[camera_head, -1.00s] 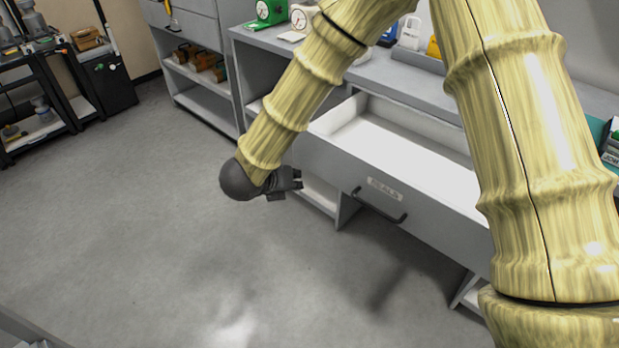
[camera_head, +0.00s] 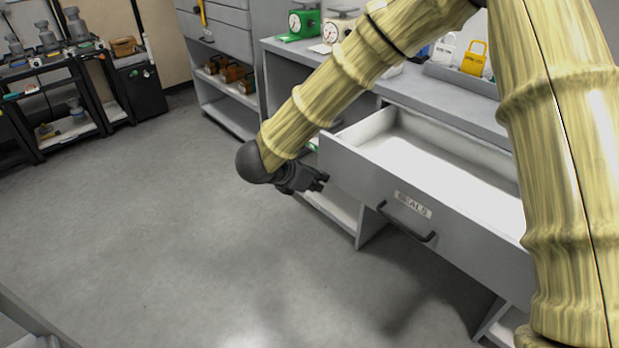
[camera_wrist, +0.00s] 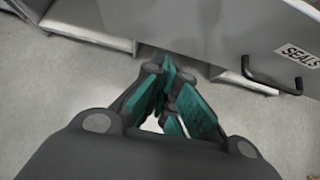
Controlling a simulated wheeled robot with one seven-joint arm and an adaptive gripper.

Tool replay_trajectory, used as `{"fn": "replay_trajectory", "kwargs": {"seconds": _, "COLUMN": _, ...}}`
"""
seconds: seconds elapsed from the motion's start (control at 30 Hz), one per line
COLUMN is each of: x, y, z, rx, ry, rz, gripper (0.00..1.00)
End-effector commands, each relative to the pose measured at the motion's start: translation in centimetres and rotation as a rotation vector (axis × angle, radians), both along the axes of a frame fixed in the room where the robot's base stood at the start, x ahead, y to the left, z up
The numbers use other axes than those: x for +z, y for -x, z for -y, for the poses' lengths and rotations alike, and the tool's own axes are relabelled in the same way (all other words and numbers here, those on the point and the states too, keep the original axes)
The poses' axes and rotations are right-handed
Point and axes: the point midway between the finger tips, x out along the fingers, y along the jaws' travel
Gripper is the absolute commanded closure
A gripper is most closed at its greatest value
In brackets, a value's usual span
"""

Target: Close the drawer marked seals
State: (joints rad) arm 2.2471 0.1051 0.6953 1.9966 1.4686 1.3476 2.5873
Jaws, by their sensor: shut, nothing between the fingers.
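The drawer marked SEALS (camera_head: 455,235) stands pulled out from the grey bench, and its white inside looks empty where I can see it. Its label (camera_head: 412,204) and dark bar handle (camera_head: 407,224) are on the front; the label (camera_wrist: 298,54) and handle (camera_wrist: 270,78) also show at the right of the wrist view. My gripper (camera_head: 322,181) is shut and empty, just off the left end of the drawer front. In the wrist view my fingers (camera_wrist: 168,75) point at the lower edge of the front, left of the handle. I cannot tell whether they touch it. My arm hides part of the drawer's right side.
The bench top (camera_head: 450,95) holds a green scale (camera_head: 303,22), a white scale (camera_head: 338,28) and a tray with padlock-shaped weights (camera_head: 474,58). Open floor (camera_head: 180,220) lies in front of the drawer.

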Motion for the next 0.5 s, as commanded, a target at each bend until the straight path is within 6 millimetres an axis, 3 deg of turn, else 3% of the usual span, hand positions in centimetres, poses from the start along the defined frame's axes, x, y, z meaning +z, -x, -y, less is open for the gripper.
{"fn": "replay_trajectory", "kwargs": {"seconds": 0.17, "x": -2.0, "y": -1.3, "z": 1.8, "rx": -0.003, "ry": 0.001, "rz": -0.001, "gripper": 1.0}}
{"fn": "replay_trajectory", "kwargs": {"seconds": 0.5, "x": -2.0, "y": -3.6, "z": 4.6, "rx": -0.001, "ry": 0.0, "rz": 0.001, "gripper": 1.0}}
